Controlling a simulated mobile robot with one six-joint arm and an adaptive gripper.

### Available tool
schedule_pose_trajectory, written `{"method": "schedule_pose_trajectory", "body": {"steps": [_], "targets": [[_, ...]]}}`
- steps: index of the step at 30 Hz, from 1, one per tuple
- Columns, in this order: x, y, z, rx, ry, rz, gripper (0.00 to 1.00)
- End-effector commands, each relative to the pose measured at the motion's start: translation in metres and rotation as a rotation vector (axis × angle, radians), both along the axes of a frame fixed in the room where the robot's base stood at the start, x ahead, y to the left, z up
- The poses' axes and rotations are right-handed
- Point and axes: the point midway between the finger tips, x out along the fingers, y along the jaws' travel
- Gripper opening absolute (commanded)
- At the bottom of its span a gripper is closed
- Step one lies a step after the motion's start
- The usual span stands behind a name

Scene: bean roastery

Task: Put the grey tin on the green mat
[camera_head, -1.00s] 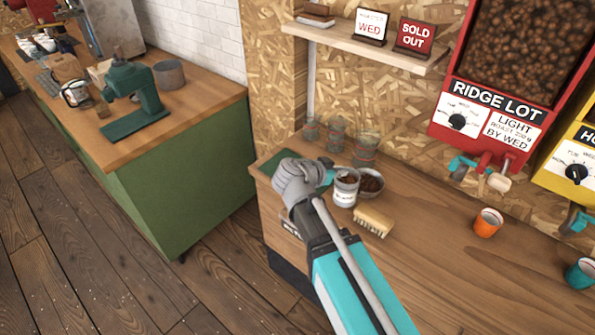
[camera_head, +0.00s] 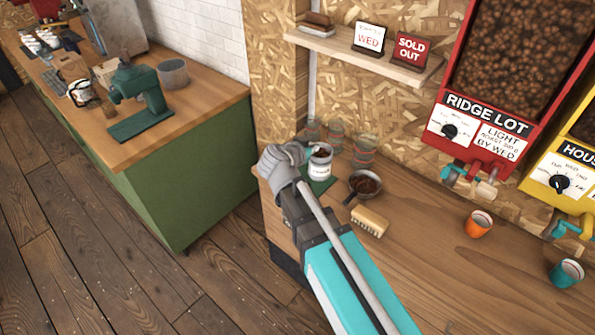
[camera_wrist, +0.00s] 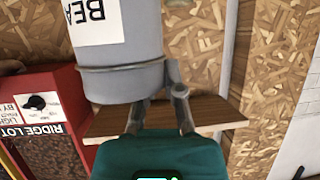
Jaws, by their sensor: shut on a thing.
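The grey tin (camera_head: 320,166) has a white label and dark brown contents at its top. In the wrist view the tin (camera_wrist: 120,65) fills the upper left, with part of its label showing. My gripper (camera_head: 304,158) is shut on the tin from its left side in the head view; its fingers also show in the wrist view (camera_wrist: 160,108). The green mat (camera_head: 320,187) lies at the counter's left end, partly hidden by my gripper and the tin. The tin appears over the mat; I cannot tell whether its base touches it.
A dark pan of beans (camera_head: 363,186) and a brush (camera_head: 370,222) lie right of the mat. Several glasses (camera_head: 363,150) stand behind. An orange cup (camera_head: 478,223) and a teal cup (camera_head: 566,273) stand farther right. A shelf (camera_head: 365,56) is above. The counter's middle is clear.

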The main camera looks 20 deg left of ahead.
Motion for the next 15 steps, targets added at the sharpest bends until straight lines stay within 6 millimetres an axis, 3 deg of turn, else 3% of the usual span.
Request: {"method": "schedule_pose_trajectory", "body": {"steps": [8, 15], "targets": [[0.004, 0.003, -0.003, -0.001, -0.001, -0.002, 0.0], [0.025, 0.023, -0.017, 0.0, -0.001, -0.002, 0.0]]}}
